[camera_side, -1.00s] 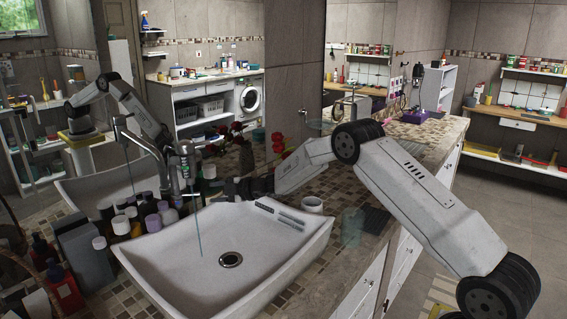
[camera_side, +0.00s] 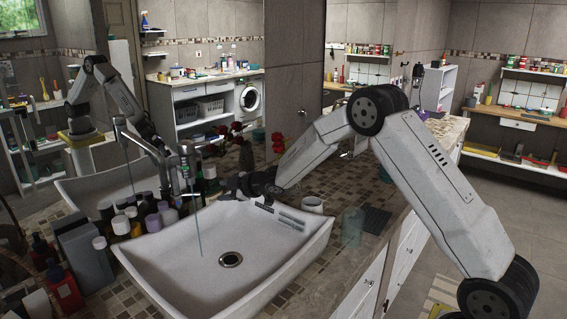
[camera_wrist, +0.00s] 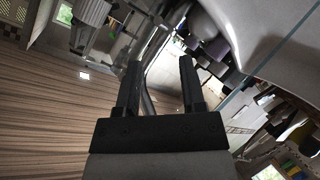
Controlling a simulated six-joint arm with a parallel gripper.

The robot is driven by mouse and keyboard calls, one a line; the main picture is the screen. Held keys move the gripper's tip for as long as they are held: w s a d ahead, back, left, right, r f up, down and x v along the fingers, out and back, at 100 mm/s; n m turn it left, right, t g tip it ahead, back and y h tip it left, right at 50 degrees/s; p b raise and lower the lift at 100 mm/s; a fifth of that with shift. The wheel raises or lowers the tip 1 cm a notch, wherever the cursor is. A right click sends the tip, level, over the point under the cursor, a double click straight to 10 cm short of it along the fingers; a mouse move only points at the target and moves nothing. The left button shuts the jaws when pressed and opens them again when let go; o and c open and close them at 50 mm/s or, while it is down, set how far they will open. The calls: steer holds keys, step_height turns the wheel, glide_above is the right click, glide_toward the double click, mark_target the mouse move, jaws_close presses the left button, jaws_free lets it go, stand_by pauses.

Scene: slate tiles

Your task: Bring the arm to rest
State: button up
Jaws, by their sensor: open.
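My gripper (camera_side: 232,187) is small and dark in the side view, over the back right rim of the white sink (camera_side: 292,258), close to the faucet (camera_side: 187,165). In the wrist view, the two black fingers of my gripper (camera_wrist: 160,68) stand apart, with nothing held between them. My arm bends high at the elbow and slopes down to the gripper. Whether the gripper touches the rim or the faucet cannot be told.
Water runs from the faucet into the basin. Several bottles and jars (camera_side: 135,222) crowd the counter left of the sink. A mirror behind reflects my arm.

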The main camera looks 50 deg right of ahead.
steer(key=s+a+f+m+g+h, duration=0.1)
steer(key=s+a+m+g, duration=0.1)
steer(key=s, duration=1)
steer(key=s+a+f+m+g+h, duration=0.1)
steer(key=s+m+g, duration=0.4)
steer(key=s, duration=0.7)
steer(key=s+a+f+m+g+h, duration=0.1)
steer(key=s+a+f+m+g, duration=0.1)
steer(key=s, duration=1)
steer(key=a+m+g, duration=0.1)
steer(key=m, duration=0.1)
steer(key=shift+s+m, duration=0.3)
steer(key=shift+s, duration=0.05)
steer(key=shift+w+a, duration=0.1)
steer(key=w+r+m+y, duration=0.3)
steer(key=w+r+m, duration=0.15)
steer(key=w, duration=0.35)
steer(key=w+r+m+y, duration=0.3)
steer(key=w+r+m, duration=0.15)
steer(key=w, duration=0.45)
steer(key=w+d+r+m+t+y, duration=0.4)
steer(key=w+d+r+t+y, duration=0.1)
steer(key=w+r, duration=0.7)
steer(key=shift+w+d+r+m+t+y, duration=0.2)
steer(key=shift+w+r+m+t+y, duration=0.2)
steer(key=shift+r+t+y, duration=0.25)
